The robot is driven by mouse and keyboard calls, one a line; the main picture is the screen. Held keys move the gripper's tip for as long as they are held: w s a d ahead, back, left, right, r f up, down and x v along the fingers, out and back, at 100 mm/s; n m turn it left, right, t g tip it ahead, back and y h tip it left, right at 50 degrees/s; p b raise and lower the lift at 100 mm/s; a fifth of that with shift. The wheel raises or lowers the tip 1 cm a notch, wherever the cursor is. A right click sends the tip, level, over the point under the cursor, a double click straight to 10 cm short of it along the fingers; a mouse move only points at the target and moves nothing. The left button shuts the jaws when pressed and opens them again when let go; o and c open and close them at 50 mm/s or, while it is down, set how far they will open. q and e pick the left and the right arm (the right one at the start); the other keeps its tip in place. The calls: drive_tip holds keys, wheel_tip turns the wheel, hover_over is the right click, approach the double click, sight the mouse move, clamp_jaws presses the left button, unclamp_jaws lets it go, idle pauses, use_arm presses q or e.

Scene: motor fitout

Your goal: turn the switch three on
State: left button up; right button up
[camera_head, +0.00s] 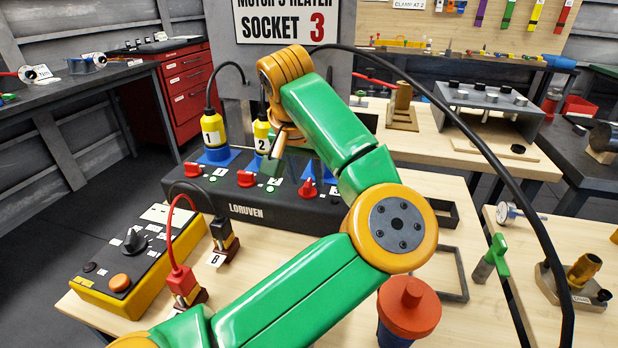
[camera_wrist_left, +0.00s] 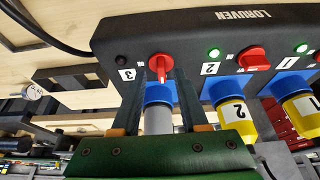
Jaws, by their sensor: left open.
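The black LORUVEN box (camera_head: 262,212) has three red rotary switches in a row on top. Switch three (camera_head: 308,188) is at the right end in the head view; in the left wrist view it (camera_wrist_left: 160,67) sits beside the 3 label, its ridge pointing along the fingers. The lamp by it (camera_wrist_left: 121,60) is dark. Switch two (camera_wrist_left: 253,57) is turned differently, ridge roughly crosswise, with a lit green lamp. Switch one (camera_head: 193,169) is at the left end. My left gripper (camera_wrist_left: 160,83) is open, its fingertips either side of switch three's near end; contact is unclear. My right gripper is out of view.
Yellow plugs 1 (camera_head: 212,128) and 2 (camera_head: 262,130) stand in blue sockets behind the switches. In the left wrist view a grey cylinder (camera_wrist_left: 158,120) in a blue socket lies between the fingers. A yellow control box (camera_head: 140,250) and a red-topped cylinder (camera_head: 409,305) stand nearby.

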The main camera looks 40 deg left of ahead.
use_arm(q)
drive_tip(key=shift+w+a+f, duration=0.35)
drive_tip(key=shift+w+f, duration=0.05)
drive_tip(key=shift+f, duration=0.3)
drive_tip(key=shift+s+r, duration=0.1)
drive_tip(key=shift+r, duration=0.05)
clamp_jaws()
